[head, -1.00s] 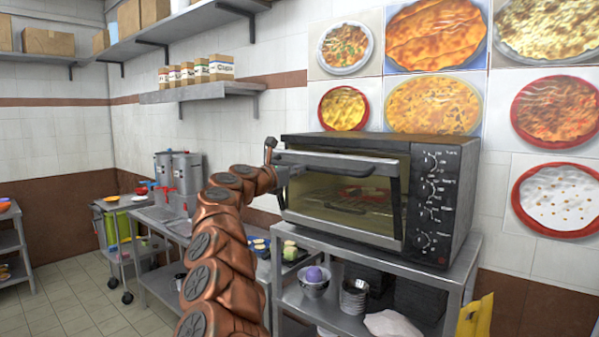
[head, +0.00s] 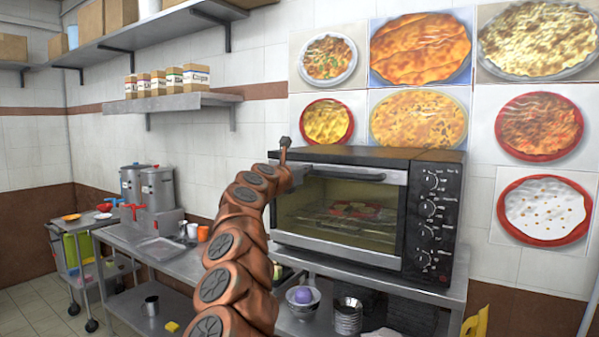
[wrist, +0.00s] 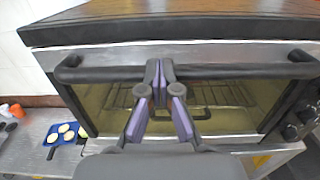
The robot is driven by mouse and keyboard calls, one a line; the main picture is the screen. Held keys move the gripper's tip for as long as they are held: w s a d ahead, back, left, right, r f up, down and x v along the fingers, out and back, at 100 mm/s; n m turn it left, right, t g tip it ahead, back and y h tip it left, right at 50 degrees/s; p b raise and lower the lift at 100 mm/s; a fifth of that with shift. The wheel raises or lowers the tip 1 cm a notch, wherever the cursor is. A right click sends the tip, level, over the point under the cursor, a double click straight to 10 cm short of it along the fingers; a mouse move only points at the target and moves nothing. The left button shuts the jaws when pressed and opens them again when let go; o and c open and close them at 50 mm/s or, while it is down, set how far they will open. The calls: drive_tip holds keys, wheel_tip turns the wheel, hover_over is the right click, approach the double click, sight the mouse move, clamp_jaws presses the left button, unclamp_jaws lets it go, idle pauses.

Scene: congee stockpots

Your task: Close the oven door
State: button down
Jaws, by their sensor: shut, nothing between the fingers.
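The oven (head: 437,215) is a black box with a silver-framed glass door (head: 336,248) on its front. The door looks upright and flush, or nearly so, with the oven front. Its dark bar handle (head: 345,173) runs along the top, and it also shows in the wrist view (wrist: 230,72). My gripper (wrist: 159,72) is shut and empty, its fingertips at the middle of the handle and overlapping it in view. I cannot tell whether they touch it. In the head view my arm stands at the door's left side, and the fingers are not clear there.
The oven stands on a metal shelf unit (head: 440,296) with bowls (head: 348,315) below. A counter (head: 185,262) with steel pots (head: 158,190) lies to the left. A blue tray (wrist: 66,135) sits beside the oven. Wall shelves (head: 180,103) hang above.

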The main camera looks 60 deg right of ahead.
drive_tip(key=shift+s+d+f, duration=0.1)
drive_tip(key=shift+s+f, duration=0.05)
drive_tip(key=shift+s, duration=0.2)
drive_tip(key=w+a+r+b, duration=0.2)
drive_tip(key=a+r+b, duration=0.3)
drive_tip(key=a+b, duration=0.5)
drive_tip(key=w+a+f+b, duration=0.4)
drive_tip(key=a+f+b, duration=0.1)
drive_tip(key=a+f, duration=0.25)
drive_tip(key=s+d+p, duration=0.1)
drive_tip(key=d+p, duration=0.6)
drive_tip(key=d, duration=0.6)
drive_tip(key=shift+s+d+r+y, duration=0.15)
drive_tip(key=shift+r+y, duration=0.15)
